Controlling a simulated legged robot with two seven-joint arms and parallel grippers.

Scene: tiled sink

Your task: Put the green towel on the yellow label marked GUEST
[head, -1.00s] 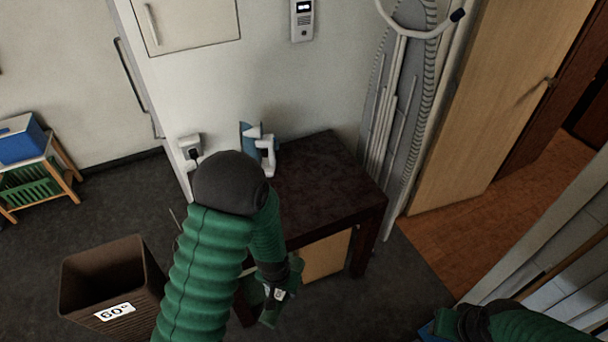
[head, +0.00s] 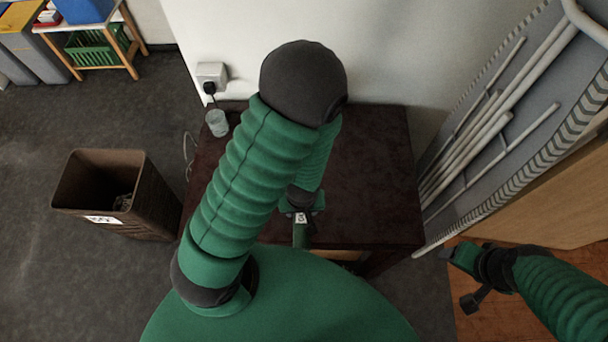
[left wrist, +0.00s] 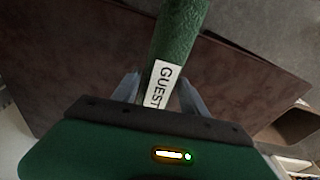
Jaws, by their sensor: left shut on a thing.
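The green towel (left wrist: 176,30) looks like a narrow roll. My left gripper (left wrist: 158,82) is shut on it near one end. A white label reading GUEST (left wrist: 163,82) lies against the towel between the fingers. In the head view my left gripper (head: 302,212) is over the front of the dark table (head: 375,180), with a bit of green towel (head: 301,236) below it. I see no yellow label; my left arm hides part of the tabletop. My right gripper (head: 459,262) is at the right, off the table; its fingers are unclear.
A clear cup (head: 217,123) stands at the table's back left. A wall socket (head: 211,75) with a plug is behind it. A brown basket (head: 115,190) stands on the floor at left. An ironing board (head: 530,110) leans at right. The tabletop right of my arm looks clear.

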